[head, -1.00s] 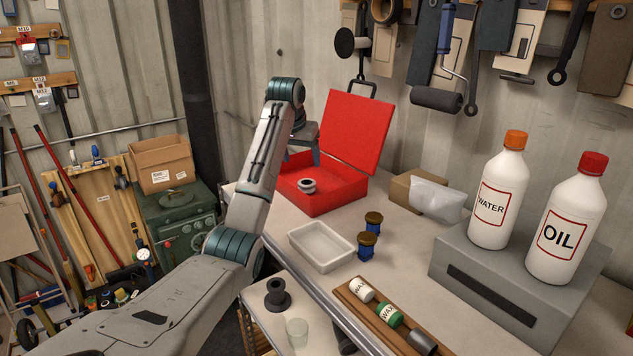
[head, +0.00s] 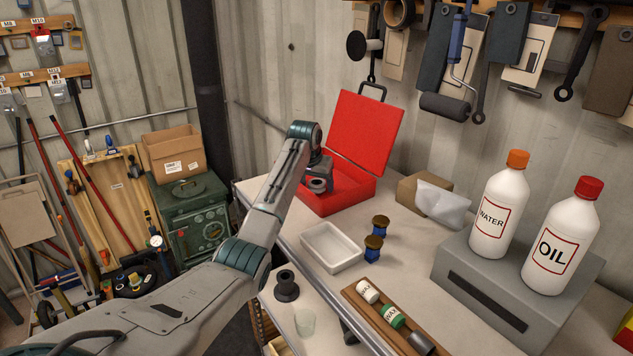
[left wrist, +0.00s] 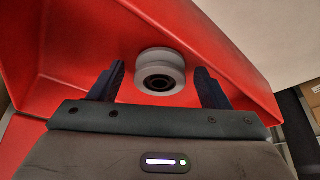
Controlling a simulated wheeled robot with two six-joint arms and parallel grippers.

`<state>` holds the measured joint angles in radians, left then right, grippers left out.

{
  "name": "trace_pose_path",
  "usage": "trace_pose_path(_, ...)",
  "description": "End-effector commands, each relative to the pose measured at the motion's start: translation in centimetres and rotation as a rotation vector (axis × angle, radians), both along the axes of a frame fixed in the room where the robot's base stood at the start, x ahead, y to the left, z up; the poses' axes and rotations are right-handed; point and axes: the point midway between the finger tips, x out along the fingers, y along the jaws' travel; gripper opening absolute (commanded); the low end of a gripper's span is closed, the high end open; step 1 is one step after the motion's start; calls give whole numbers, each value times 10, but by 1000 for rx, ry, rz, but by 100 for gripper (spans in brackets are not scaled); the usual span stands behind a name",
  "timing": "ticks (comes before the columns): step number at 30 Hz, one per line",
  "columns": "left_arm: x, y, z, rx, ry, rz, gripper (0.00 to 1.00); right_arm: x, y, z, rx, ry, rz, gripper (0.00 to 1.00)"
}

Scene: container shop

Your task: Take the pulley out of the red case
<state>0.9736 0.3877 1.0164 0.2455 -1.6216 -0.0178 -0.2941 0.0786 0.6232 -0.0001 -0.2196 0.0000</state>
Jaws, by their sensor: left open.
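The red case (head: 352,194) stands open on the workbench in the head view, its lid (head: 365,135) raised at the back. The pulley (head: 318,185), a grey grooved wheel with a dark hole, is inside the case near its left side. My left gripper (left wrist: 158,82) is open over the case. In the left wrist view the pulley (left wrist: 160,62) lies on the red floor, just ahead of and between the two dark fingers, with a gap at each side. The fingertips are hard to make out in the head view. My right gripper is not in view.
A cardboard box (head: 410,190) stands right of the case. A dark spool (head: 286,287) is on the lower shelf. Bare benchtop lies between.

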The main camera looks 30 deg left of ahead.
Motion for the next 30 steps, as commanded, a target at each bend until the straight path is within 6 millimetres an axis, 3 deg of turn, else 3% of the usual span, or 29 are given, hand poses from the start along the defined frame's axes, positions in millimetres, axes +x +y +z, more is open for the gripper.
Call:
trace_pose_path(5, 0, 0, -1, 0, 0, -1, 70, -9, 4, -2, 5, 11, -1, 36)
trace_pose_path(13, 0, 0, -1, 0, 0, -1, 24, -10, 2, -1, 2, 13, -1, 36)
trace_pose_path(23, 1, 0, 7, 1, -3, -1, 24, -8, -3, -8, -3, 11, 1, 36)
trace_pose_path(30, 1, 0, 50, 2, -8, 0, 24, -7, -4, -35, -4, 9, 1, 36)
